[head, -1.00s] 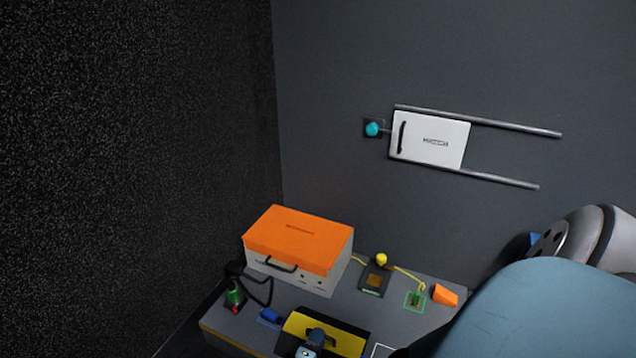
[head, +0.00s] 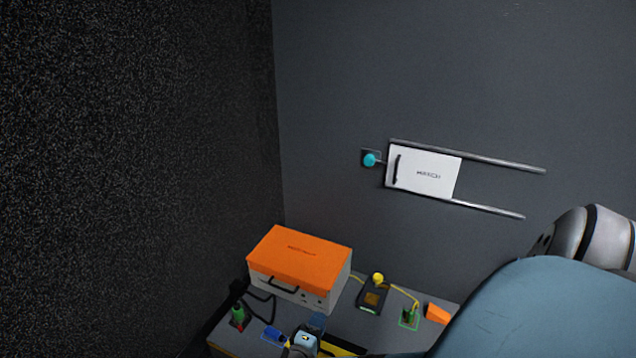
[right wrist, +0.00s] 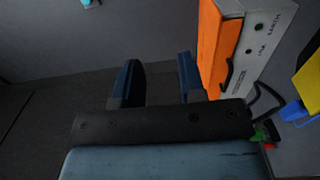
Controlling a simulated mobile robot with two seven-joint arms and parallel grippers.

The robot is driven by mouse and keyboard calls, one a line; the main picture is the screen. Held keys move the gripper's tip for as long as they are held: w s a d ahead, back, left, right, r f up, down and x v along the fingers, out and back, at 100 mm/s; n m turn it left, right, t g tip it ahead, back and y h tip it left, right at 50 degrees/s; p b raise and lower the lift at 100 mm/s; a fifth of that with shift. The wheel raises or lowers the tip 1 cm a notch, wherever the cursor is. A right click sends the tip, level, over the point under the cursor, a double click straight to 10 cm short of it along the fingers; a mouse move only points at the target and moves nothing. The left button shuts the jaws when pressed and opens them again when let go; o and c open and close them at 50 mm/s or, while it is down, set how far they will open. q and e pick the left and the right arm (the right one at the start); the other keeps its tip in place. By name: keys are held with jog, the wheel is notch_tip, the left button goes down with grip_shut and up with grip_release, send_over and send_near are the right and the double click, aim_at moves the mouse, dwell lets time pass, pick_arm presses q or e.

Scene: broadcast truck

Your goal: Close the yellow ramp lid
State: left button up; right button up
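The yellow ramp lid (head: 340,350) is cut off by the bottom edge of the head view, so its angle is hard to tell. Dark surface shows beside its yellow strip. Part of a yellow surface, likely the same lid, shows at the right edge of the right wrist view (right wrist: 310,82). My right gripper (head: 314,326) shows small at the bottom of the head view, overlapping the lid's left part; contact cannot be told. In the right wrist view its two blue fingers (right wrist: 159,80) are apart with nothing between them. My left gripper is not in view.
An orange-topped case (head: 300,262) stands at the back of the table, close to my right gripper. A green plug (head: 238,315), blue block (head: 274,335), black device with yellow knob (head: 373,297) and orange wedge (head: 438,313) lie around. A white sliding panel (head: 425,172) is on the wall.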

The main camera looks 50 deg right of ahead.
aim_at(322, 350)
jog(key=shift+r, duration=0.1)
